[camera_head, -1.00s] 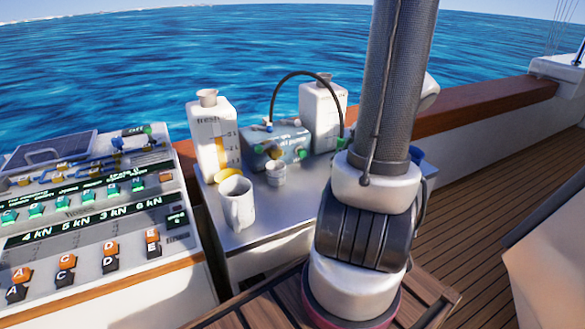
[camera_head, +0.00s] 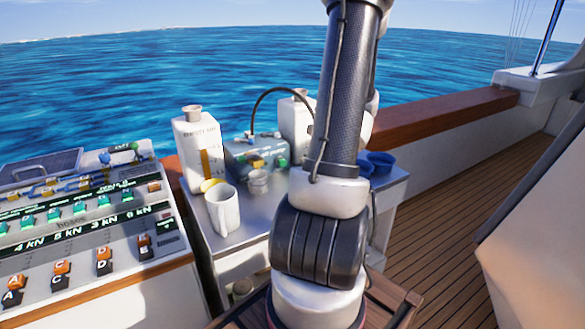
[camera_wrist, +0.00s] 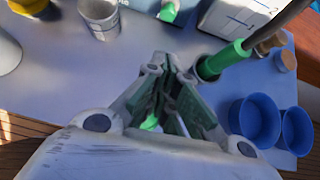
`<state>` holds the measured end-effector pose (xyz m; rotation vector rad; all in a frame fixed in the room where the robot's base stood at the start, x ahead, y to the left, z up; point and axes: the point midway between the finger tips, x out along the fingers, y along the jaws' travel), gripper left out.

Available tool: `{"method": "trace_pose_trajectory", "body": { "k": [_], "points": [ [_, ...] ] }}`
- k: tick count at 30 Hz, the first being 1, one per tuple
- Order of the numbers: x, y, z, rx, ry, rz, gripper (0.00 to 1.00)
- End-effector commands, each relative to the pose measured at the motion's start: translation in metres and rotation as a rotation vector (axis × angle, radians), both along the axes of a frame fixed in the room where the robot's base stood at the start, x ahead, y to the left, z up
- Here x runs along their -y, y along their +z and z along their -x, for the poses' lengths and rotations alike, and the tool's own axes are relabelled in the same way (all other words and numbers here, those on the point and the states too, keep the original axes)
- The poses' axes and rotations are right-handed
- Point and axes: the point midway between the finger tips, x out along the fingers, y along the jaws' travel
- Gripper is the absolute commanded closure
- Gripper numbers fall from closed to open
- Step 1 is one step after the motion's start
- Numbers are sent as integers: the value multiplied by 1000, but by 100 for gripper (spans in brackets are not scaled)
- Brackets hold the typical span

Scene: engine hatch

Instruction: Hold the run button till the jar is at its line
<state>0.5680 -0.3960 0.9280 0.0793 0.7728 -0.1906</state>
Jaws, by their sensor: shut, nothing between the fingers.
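A grey-green pump box (camera_head: 240,157) stands on the metal bench, with a yellow part and a green button (camera_head: 282,162) on its front. A green button top also shows at the upper edge of the wrist view (camera_wrist: 168,10). A white jar with a yellow strip (camera_head: 190,135) stands left of the box; another white jar (camera_head: 294,122) stands behind it to the right, partly hidden by my arm. In the wrist view a white container with blue lines (camera_wrist: 222,20) shows. My gripper (camera_wrist: 170,62) is shut and empty above the bench, apart from the green button top.
Two blue cups (camera_wrist: 256,120) and a green nozzle (camera_wrist: 224,60) on a black hose are right of my gripper. A switch panel (camera_head: 90,225) lies left.

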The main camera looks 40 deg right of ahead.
Motion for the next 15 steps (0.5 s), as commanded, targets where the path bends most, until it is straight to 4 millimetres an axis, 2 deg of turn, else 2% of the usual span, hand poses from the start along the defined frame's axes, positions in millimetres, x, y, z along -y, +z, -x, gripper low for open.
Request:
{"method": "trace_pose_trajectory", "body": {
  "k": [5, 15],
  "points": [
    [2, -14, -13, -2, 4, -2, 100],
    [12, -65, -63, -3, 4, -3, 100]
  ]
}}
